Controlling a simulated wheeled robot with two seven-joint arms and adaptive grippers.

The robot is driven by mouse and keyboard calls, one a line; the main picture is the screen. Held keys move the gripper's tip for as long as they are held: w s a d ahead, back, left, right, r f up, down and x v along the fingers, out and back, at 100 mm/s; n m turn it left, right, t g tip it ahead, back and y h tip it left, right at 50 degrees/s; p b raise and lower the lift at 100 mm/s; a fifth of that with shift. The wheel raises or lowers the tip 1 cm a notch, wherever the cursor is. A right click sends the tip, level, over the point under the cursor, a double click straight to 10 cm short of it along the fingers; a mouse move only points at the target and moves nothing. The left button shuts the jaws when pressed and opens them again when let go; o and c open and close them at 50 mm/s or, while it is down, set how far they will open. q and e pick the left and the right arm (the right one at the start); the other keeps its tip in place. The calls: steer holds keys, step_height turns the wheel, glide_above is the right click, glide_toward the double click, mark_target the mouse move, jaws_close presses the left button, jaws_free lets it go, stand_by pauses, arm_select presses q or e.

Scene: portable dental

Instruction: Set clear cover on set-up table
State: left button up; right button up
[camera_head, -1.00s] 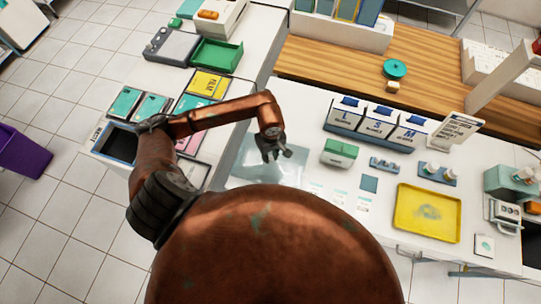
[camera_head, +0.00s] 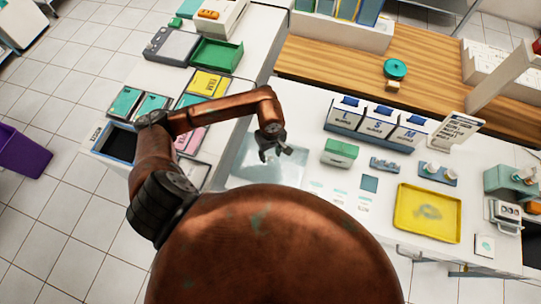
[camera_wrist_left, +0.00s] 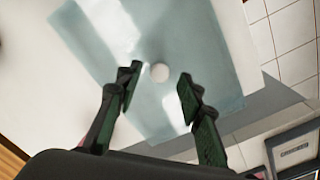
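The clear cover (camera_head: 289,173) is a translucent bluish sheet lying at the left end of the white table, partly hidden by my arm and body. In the left wrist view the cover (camera_wrist_left: 110,45) fills the middle, with a round white knob (camera_wrist_left: 159,72) on it. My left gripper (camera_head: 274,154) is over the cover. In the left wrist view its two fingers (camera_wrist_left: 158,82) are spread apart, with the knob showing between them and nothing gripped. I cannot tell how far the fingertips are above the knob. My right gripper is not in view.
Right of the cover are a green-and-white box (camera_head: 340,152), boxes marked L, S and M (camera_head: 378,124), a blue square (camera_head: 369,183) and a yellow tray (camera_head: 427,232). The left counter holds a green tray (camera_head: 216,55) and a dark open bin (camera_head: 117,145).

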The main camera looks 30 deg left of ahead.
mark_target(271, 158)
arm_select(q)
step_height(271, 158, up, 10)
steer(key=shift+r+b, duration=0.15)
steer(key=shift+b, duration=0.25)
steer(key=shift+c, duration=0.4)
